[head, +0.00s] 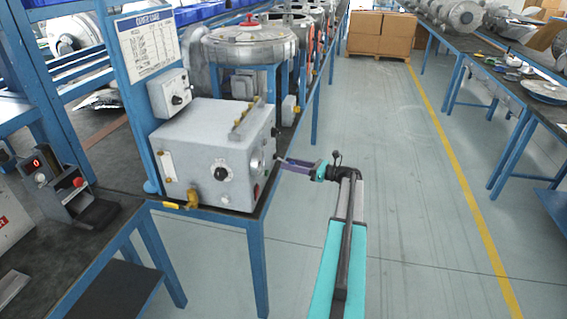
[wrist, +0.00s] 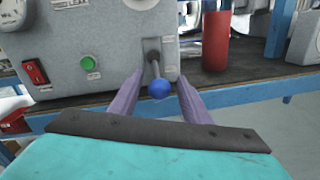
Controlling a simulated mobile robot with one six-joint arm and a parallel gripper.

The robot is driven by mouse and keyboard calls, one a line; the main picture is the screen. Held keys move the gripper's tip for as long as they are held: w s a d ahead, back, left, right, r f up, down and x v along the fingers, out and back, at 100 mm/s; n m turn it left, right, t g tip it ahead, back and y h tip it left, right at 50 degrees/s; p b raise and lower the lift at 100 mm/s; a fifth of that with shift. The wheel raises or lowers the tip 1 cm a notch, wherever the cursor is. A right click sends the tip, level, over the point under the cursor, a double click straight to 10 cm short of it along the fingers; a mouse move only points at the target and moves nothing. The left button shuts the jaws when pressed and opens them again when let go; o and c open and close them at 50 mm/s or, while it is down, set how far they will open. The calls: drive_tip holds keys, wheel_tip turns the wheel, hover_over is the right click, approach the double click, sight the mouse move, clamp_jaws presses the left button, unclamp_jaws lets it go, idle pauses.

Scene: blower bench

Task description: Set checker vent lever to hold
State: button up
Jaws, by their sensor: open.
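The checker is a light grey box (head: 205,150) on the blue-framed bench in the head view. In the wrist view its side panel (wrist: 100,45) shows a lever with a blue ball knob (wrist: 159,89) on a metal stem, in a slotted plate. The lever points down and out towards me. Its labels are too small to read. My gripper (wrist: 157,88) is open, with one purple finger on each side of the lever knob. I cannot tell whether either finger touches it. In the head view my gripper (head: 283,163) is at the right side of the box.
Beside the lever are a green button (wrist: 88,62), a red rocker switch (wrist: 35,72) and a red cylinder (wrist: 216,42). A yellow-handled valve (head: 192,199) sits at the box's front. The aisle floor (head: 400,200) on the right is clear.

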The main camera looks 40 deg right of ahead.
drive_tip(key=shift+x, duration=1.7)
clamp_jaws()
